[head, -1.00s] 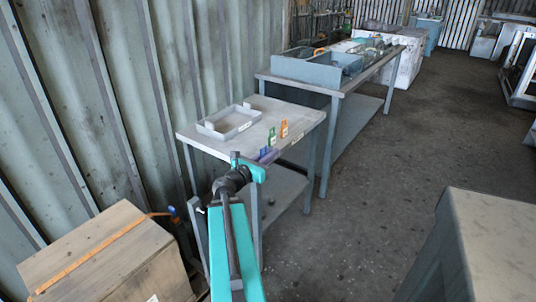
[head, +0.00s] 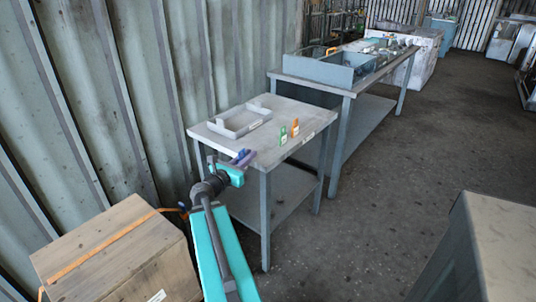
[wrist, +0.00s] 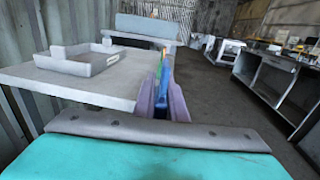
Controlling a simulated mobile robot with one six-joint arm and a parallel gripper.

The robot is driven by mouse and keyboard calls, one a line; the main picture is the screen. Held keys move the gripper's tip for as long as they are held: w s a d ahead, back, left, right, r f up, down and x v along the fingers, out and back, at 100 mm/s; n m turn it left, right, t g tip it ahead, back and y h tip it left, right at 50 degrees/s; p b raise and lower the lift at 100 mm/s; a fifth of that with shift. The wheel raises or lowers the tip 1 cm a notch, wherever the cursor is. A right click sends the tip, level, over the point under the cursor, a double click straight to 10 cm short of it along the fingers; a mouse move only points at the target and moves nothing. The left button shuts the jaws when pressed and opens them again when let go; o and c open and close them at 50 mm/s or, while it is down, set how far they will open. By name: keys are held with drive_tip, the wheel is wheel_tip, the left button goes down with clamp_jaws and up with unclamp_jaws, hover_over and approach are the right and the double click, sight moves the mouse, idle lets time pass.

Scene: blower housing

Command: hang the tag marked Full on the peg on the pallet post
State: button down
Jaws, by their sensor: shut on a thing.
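My gripper (head: 240,160) is at the near edge of the small grey table (head: 230,141), shut on a blue tag (wrist: 167,70). In the wrist view, the tag stands upright between the two purple fingers, its face nearly edge-on. In the head view, only a small blue part shows at the fingertips. A green tag (head: 283,136) and an orange tag (head: 295,127) stand upright on the table beyond my gripper. The lettering on all the tags is too small to read. I cannot make out the pallet post or its peg.
A shallow grey tray (head: 240,122) lies on the small table. A wooden crate (head: 120,255) with an orange strap stands at the lower left. A longer bench (head: 345,88) with a grey bin (head: 318,70) stands behind. A grey cabinet (head: 490,240) is at the right; open floor lies between.

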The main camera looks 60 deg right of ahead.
drive_tip(key=w+a+f+n+t, duration=0.1)
drive_tip(key=w+a+n+t, duration=0.15)
drive_tip(key=w+a, duration=0.95)
drive_tip(key=w+a+f+n+t, duration=0.2)
drive_tip(key=w+a+t, duration=0.2)
drive_tip(key=w+a, duration=0.9)
drive_tip(key=w+a+f+n+t+y, duration=0.1)
drive_tip(key=a+n+t+y, duration=0.1)
drive_tip(key=a, duration=1.6)
drive_tip(key=w+a+f+n+t+y, duration=0.1)
drive_tip(key=a+t, duration=0.3)
drive_tip(key=a, duration=1.4)
drive_tip(key=shift+w+a+n+t+y, duration=0.15)
drive_tip(key=shift+w+n+t+y, duration=0.3)
drive_tip(key=shift+n, duration=0.3)
drive_tip(key=shift+s, duration=0.15)
